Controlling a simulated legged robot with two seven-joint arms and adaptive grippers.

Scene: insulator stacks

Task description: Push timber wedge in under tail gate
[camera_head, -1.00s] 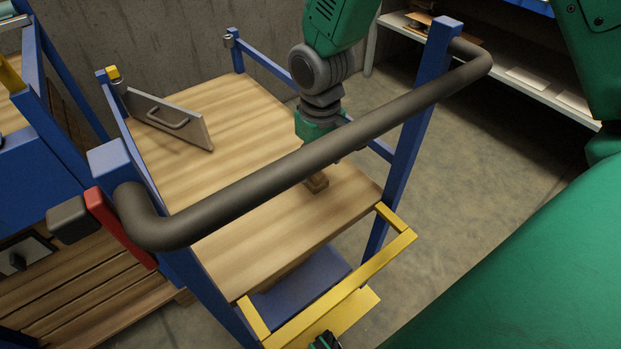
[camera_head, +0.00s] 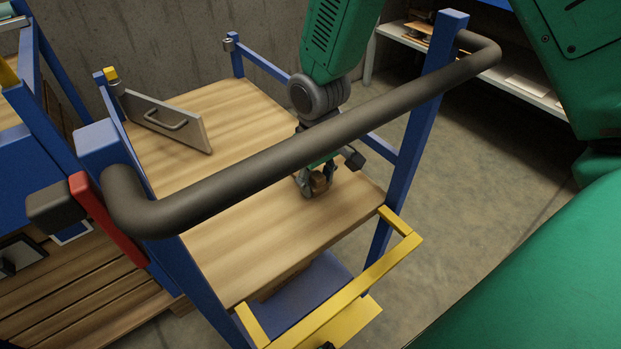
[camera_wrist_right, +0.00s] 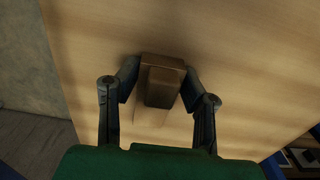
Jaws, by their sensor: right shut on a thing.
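The timber wedge (camera_head: 321,181), a small brown block, is on or just above the wooden deck (camera_head: 250,240) of the blue cart. My right gripper (camera_head: 317,186) reaches down behind the dark handrail and is shut on the wedge. In the right wrist view the wedge (camera_wrist_right: 163,82) sits between the two fingers (camera_wrist_right: 160,84). The tail gate appears to be the grey panel with a handle (camera_head: 168,122), tilted at the deck's left side, well apart from the wedge. My left gripper does not show.
The thick dark handrail (camera_head: 300,135) crosses above the deck and partly hides my right wrist. Blue posts (camera_head: 415,130) and a yellow step frame (camera_head: 350,290) stand at the near side. Bare deck lies between wedge and panel. A shelf (camera_head: 480,70) stands at the back right.

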